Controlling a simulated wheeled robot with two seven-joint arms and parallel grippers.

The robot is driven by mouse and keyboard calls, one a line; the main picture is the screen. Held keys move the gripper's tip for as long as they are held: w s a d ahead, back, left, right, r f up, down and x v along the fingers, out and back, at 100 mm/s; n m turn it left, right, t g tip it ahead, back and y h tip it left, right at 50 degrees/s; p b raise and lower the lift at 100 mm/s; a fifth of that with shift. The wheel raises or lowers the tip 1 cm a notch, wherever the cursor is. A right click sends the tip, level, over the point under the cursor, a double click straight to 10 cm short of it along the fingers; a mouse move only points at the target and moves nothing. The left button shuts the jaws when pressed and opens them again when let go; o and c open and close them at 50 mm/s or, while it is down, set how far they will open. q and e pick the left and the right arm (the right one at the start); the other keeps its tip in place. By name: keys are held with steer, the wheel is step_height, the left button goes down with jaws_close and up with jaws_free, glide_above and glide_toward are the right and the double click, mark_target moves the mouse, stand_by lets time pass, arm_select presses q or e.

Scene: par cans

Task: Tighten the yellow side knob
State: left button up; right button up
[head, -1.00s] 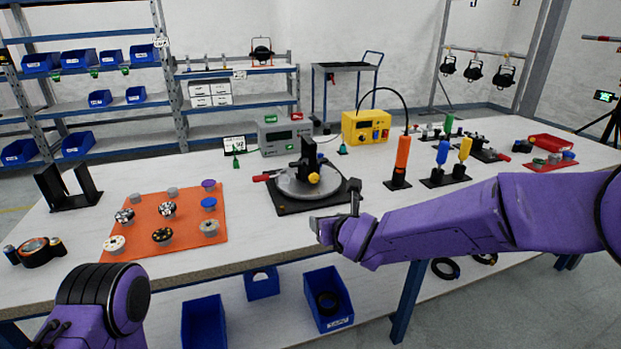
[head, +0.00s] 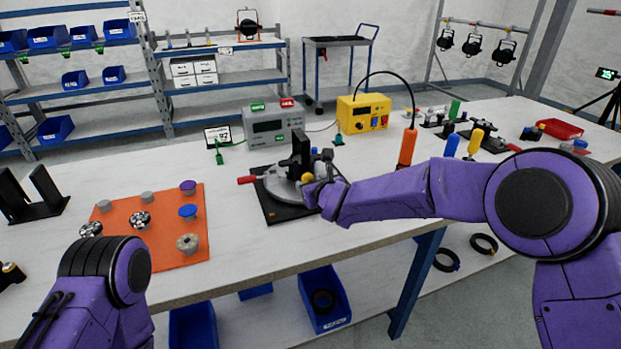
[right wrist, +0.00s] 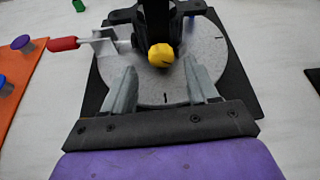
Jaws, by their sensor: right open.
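The yellow side knob (right wrist: 161,55) sits on the near side of the black upright bracket (right wrist: 158,22) on a round grey plate (right wrist: 214,63). In the head view the knob (head: 307,178) is small and partly covered by my right gripper (head: 318,182). In the right wrist view my right gripper (right wrist: 161,88) is open and empty. Its two fingers point at the knob, one on either side of its line, with a gap short of it. My left arm shows at the lower left of the head view, but its gripper is out of view.
A red-handled clamp (right wrist: 65,43) sticks out left of the plate. An orange mat (head: 165,258) with several knobs lies to the left. A grey box (head: 272,124) and a yellow box (head: 363,113) stand behind. An orange-handled tool (head: 407,147) stands right.

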mark_target(307, 178)
steer(key=shift+x, duration=1.25)
steer(key=shift+w, duration=0.1)
steer(key=shift+c, duration=0.3)
steer(key=c, duration=1)
steer(key=shift+d+f, duration=0.1)
steer(key=shift+f, duration=0.05)
steer(key=m+b, duration=0.1)
steer(key=b, duration=0.4)
steer(key=m+y+b, duration=0.1)
steer(key=b, duration=0.5)
steer(key=shift+d+f+m+y, duration=0.1)
steer(key=shift+f+m+y, duration=0.15)
steer(key=shift+m+y, duration=0.05)
steer(key=shift+r+g+b, duration=0.15)
steer(key=shift+g+b, duration=0.15)
steer(key=shift+b, duration=0.05)
steer(key=shift+r, duration=0.25)
